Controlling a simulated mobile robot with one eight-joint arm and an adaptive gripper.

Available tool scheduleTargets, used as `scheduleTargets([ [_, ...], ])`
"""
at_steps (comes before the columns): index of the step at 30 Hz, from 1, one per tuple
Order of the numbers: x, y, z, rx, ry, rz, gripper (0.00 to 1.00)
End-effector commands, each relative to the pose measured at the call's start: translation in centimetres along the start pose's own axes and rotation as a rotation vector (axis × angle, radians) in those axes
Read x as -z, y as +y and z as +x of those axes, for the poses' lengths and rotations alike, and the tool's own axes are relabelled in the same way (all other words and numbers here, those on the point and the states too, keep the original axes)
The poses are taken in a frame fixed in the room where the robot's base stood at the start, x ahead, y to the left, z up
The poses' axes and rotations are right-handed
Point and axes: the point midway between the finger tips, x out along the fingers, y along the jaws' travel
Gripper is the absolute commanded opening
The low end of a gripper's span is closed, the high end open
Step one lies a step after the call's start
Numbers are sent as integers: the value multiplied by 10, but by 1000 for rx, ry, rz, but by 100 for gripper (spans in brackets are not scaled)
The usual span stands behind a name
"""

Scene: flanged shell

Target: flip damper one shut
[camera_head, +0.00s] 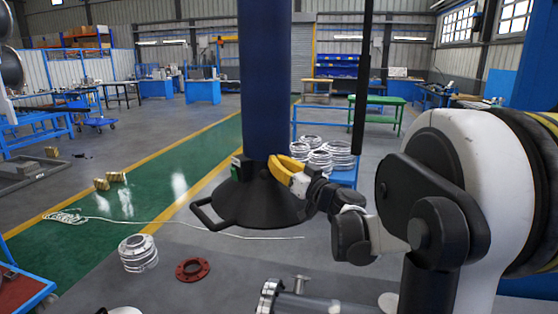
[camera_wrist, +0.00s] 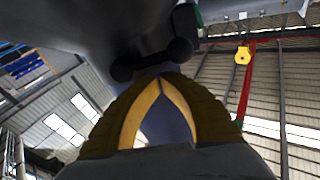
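A dark blue duct (camera_head: 265,80) hangs down and ends in a black hood (camera_head: 250,203) with a loop handle at its left. A small black and green box (camera_head: 237,163) sits on the duct just above the hood, and also shows in the wrist view (camera_wrist: 187,20). A black bar with rounded ends (camera_wrist: 150,62), perhaps the damper lever, lies across the wrist view. My gripper (camera_head: 275,165) is beside the duct's lower end. In the wrist view its yellow-edged fingers (camera_wrist: 160,76) meet at the tips, just under the bar. Whether the bar is between them is unclear.
A blue stand with stacked metal rings (camera_head: 325,156) is behind the hood. On the floor lie a ribbed metal part (camera_head: 138,253), a red flange (camera_head: 193,269) and a pale rope (camera_head: 190,228). A metal pipe (camera_head: 310,302) is at the bottom. The green walkway is largely open.

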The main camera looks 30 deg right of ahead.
Motion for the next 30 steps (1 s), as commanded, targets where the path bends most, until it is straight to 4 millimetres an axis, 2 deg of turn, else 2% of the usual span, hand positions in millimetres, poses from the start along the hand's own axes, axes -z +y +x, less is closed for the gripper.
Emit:
scheduleTargets([
  [3, -4, -2, 0, 10, 0, -63, 0],
  [30, -8, -4, -1, 8, 0, -54, 0],
])
